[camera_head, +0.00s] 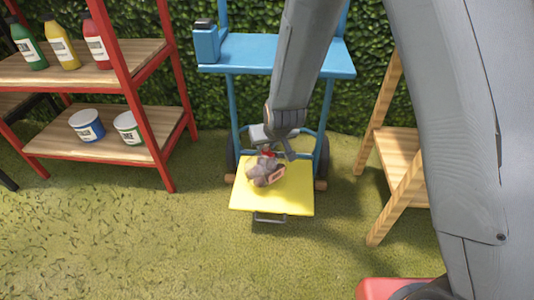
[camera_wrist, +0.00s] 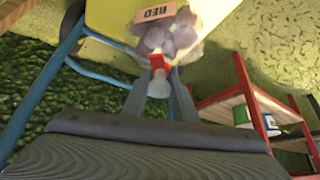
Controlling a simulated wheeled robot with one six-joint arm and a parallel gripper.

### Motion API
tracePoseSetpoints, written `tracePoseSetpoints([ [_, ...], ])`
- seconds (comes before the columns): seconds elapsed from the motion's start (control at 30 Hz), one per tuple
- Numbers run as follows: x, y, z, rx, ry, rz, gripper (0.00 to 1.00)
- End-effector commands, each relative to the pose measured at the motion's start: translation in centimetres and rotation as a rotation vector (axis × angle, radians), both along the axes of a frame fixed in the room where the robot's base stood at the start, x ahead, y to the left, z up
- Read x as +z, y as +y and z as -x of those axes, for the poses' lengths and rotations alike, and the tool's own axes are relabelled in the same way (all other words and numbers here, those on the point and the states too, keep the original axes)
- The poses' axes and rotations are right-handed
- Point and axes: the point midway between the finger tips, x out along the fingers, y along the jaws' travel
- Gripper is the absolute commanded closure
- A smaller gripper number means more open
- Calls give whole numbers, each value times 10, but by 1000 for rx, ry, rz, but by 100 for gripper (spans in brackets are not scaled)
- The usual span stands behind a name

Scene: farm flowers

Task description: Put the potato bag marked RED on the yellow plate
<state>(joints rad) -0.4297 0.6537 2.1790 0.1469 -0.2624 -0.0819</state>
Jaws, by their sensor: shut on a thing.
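The potato bag marked RED (camera_head: 264,172) is a clear bag of greyish potatoes with a pinkish label. In the head view it is at the yellow plate (camera_head: 290,200), over its upper left part; I cannot tell if it rests on the plate or hangs just above. The wrist view shows the bag (camera_wrist: 168,36) with its RED label against the yellow plate (camera_wrist: 105,18). My gripper (camera_head: 272,153) is above the bag. Its fingers (camera_wrist: 158,75) are shut on the bag's red top.
The plate is the low front of a blue cart (camera_head: 275,55) with a blue box on its upper shelf. A red-framed shelf (camera_head: 95,155) with bottles and tubs stands left. A wooden stand (camera_head: 400,175) is at right. Grass in front is open.

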Motion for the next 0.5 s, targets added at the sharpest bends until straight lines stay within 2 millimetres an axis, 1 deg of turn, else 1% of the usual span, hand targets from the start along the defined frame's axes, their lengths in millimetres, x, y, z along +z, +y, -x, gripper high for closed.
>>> tracePoseSetpoints([
  [0.07,-1,1,-2,0,-3,-1,100],
  [0.13,-7,1,-2,0,-1,0,100],
  [0.33,-32,1,-2,1,-2,0,100],
  [0.4,-36,1,-2,0,-2,-1,100],
  [0.5,-34,1,-2,0,-3,-1,100],
])
